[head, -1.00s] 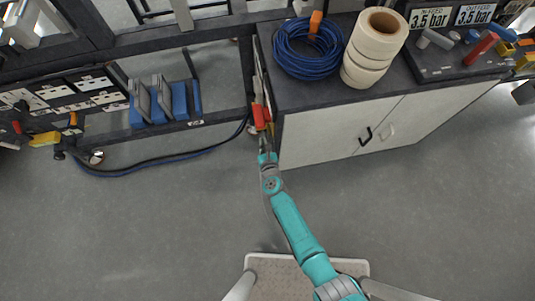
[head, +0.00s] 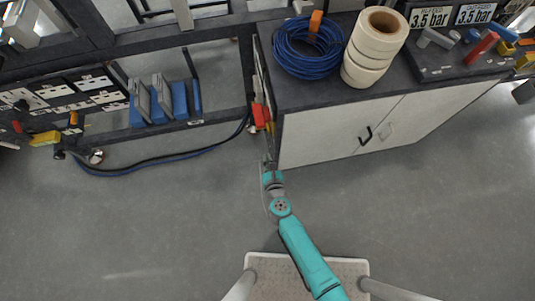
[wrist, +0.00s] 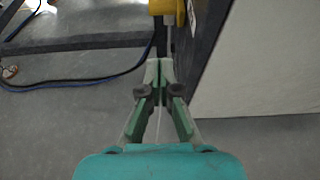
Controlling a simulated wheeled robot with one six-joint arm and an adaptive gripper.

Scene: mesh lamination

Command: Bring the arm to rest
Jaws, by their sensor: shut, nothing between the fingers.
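My gripper (wrist: 160,70) shows in the wrist view with its two fingers together and nothing between them. In the head view my gripper (head: 266,163) is at the near left corner of the cabinet (head: 330,133), over the grey floor. The arm reaches up to it from the bottom of the picture. A red valve handle (head: 259,116) on the cabinet's left side is just beyond the gripper. In the wrist view a yellow part (wrist: 165,7) lies beyond the fingertips, apart from them.
A blue hose coil (head: 308,50) and a stack of cream rolls (head: 372,48) stand on the cabinet top. A dark hose (head: 150,161) hangs at the left by the machine frame. The floor in front is clear.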

